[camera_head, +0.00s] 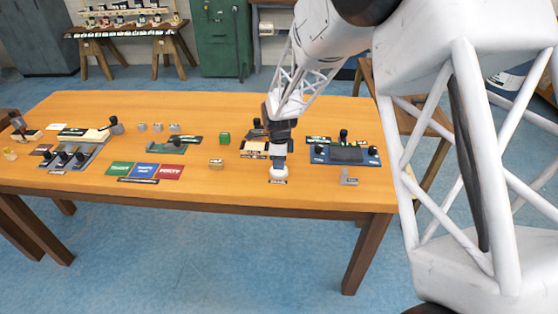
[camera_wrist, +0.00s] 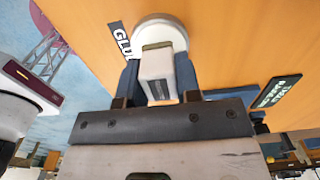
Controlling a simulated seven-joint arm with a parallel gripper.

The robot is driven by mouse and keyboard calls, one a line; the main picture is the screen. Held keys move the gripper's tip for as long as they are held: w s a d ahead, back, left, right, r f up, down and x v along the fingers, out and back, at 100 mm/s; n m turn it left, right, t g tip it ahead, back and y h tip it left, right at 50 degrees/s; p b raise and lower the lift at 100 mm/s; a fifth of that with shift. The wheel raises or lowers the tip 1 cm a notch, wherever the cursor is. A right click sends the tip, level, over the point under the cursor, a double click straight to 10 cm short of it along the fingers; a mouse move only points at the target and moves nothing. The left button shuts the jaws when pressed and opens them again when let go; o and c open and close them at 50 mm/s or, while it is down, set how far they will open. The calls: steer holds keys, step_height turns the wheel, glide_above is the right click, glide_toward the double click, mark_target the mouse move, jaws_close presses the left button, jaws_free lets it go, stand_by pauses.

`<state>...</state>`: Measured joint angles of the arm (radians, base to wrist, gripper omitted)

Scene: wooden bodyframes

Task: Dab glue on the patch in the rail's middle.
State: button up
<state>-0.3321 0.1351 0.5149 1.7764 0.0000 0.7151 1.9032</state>
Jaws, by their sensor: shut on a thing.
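My gripper (camera_head: 279,158) points down near the table's front edge, right of the middle. In the wrist view my gripper (camera_wrist: 158,80) is shut on the pale, blocky handle of the glue tool (camera_wrist: 157,65). A round white base (camera_wrist: 160,30) shows at the tool's far end, beside a dark GLUE label (camera_wrist: 121,42). In the head view the white base (camera_head: 278,174) shows below the fingers, at or just above the table. I cannot tell whether it touches. I cannot make out the rail or its patch for certain; a pale bar (camera_head: 85,134) lies at the left.
The wooden table (camera_head: 215,197) holds a grey fixture with black knobs (camera_head: 70,157) at left, green, blue and red mats (camera_head: 145,172) and a blue fixture (camera_head: 346,154) at right. A small grey block (camera_head: 349,178) stands near my gripper. The front-middle strip is clear.

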steer(key=shift+f, duration=0.65)
stand_by(2.1)
steer(key=shift+r, duration=0.1)
steer(key=shift+r, duration=3.5)
steer(key=w+d+f+n, duration=0.2)
steer(key=w+d+n, duration=0.3)
steer(key=w, duration=0.6)
steer(key=w+d+f+n, duration=0.1)
steer(key=w+d+n, duration=0.5)
steer(key=w+d, duration=0.4)
steer(key=w+d+f+n, duration=0.2)
steer(key=w+d+n, duration=0.4)
steer(key=w, duration=0.8)
steer(key=shift+w+d+f, duration=0.1)
steer(key=shift+d+f, duration=0.05)
steer(key=shift+d, duration=0.35)
steer(key=shift+w+d+f, duration=0.1)
steer(key=shift+d+f, duration=0.05)
steer(key=shift+d, duration=0.3)
steer(key=shift+w+d+f+n, duration=0.1)
steer(key=shift+w+d+n, duration=0.25)
steer(key=shift+d+n, duration=0.2)
steer(key=shift+d, duration=0.15)
